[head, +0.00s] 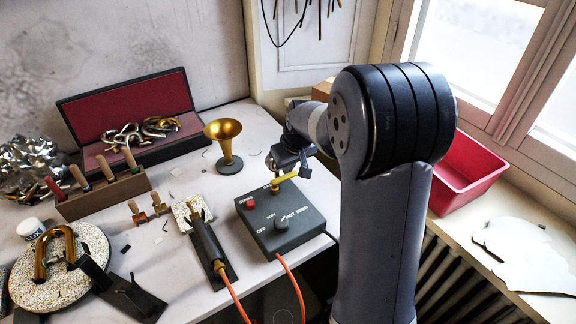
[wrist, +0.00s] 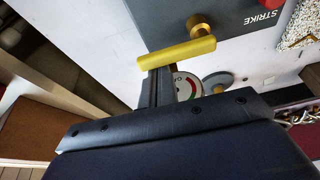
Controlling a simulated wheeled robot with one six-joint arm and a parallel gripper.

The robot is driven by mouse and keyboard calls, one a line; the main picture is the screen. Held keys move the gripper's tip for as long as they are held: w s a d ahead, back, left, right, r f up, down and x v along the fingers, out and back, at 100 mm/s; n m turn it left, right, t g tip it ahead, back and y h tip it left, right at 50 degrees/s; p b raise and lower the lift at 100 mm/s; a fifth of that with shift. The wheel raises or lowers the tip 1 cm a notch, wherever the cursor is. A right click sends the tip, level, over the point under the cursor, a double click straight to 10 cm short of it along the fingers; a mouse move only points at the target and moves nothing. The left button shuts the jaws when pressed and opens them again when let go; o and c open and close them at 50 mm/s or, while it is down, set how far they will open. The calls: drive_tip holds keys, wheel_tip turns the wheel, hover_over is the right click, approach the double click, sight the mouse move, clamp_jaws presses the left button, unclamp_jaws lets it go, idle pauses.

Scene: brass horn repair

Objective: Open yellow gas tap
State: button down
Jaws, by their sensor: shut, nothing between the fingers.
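The yellow gas tap (head: 286,179) is a short bar handle on top of a dark grey control box (head: 262,226), near its back edge. In the wrist view the yellow handle (wrist: 180,53) lies nearly level in the picture, tilted up to the right, with its brass stem (wrist: 199,27) at the right end. My gripper (head: 303,170) is at the back right of the box, close to the handle's free end. In the wrist view its dark fingers (wrist: 156,72) are together and empty, at the handle's left end. I cannot tell whether they touch it.
A brass bell (head: 225,140) stands behind. A red bin (head: 466,172) is at the right.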

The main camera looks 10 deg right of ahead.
drive_tip(key=shift+s+m, duration=0.1)
drive_tip(key=shift+m, duration=0.2)
drive_tip(key=s+m, duration=0.1)
drive_tip(key=m, duration=0.1)
drive_tip(key=s+m+h, duration=0.1)
drive_tip(key=m, duration=0.1)
drive_tip(key=shift+d+f+h+b, duration=0.1)
drive_tip(key=shift+d+h+b, duration=0.2)
drive_tip(key=shift+d+b, duration=0.05)
drive_tip(key=m+b, duration=0.1)
drive_tip(key=m, duration=0.1)
drive_tip(key=s+m+h, duration=0.1)
drive_tip(key=shift+s+m+b, duration=0.3)
drive_tip(key=shift+m+b, duration=0.05)
drive_tip(key=shift+m, duration=0.05)
drive_tip(key=m+b, duration=0.1)
drive_tip(key=s+m+h, duration=0.1)
drive_tip(key=m, duration=0.1)
drive_tip(key=shift+s+a+m+g+b, duration=0.3)
drive_tip(key=shift+g+b, duration=0.1)
drive_tip(key=m, duration=0.1)
drive_tip(key=s+a+m+g+b, duration=0.1)
drive_tip(key=m, duration=0.2)
drive_tip(key=shift+s+a+m+h+b, duration=0.25)
drive_tip(key=shift+s+m+h+b, duration=0.05)
drive_tip(key=shift+s+h, duration=0.1)
drive_tip(key=shift+s, duration=0.1)
drive_tip(key=shift+a, duration=0.2)
